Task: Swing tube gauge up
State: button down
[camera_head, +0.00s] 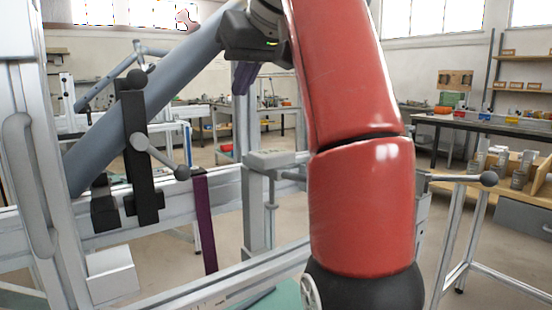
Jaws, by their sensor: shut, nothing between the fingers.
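A thick blue-grey tube (150,103) runs diagonally from lower left to upper middle. A black upright bar (140,165) stands in front of its lower part on the silver rail, with a dark knob near its top and a grey lever (158,156) ending in a ball. I cannot tell for sure which part is the tube gauge. My gripper (243,90) points down at the upper middle, beside the upper part of the tube. Its dark purple fingers look closed and hold nothing. My red arm hides much of the area right of it.
A silver clamp (262,205) stands upright on the frame, close left of my arm. A ball-ended lever (488,178) sticks out right of my arm. A wooden rack (525,175) stands on a bench at right.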

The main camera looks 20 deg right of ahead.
jog(key=shift+w+f, duration=0.1)
jog(key=shift+w, duration=0.3)
jog(key=shift+w, duration=0.15)
jog(key=c, duration=1.4)
grip_release()
jog(key=shift+a+p, duration=0.15)
jog(key=shift+p, duration=0.15)
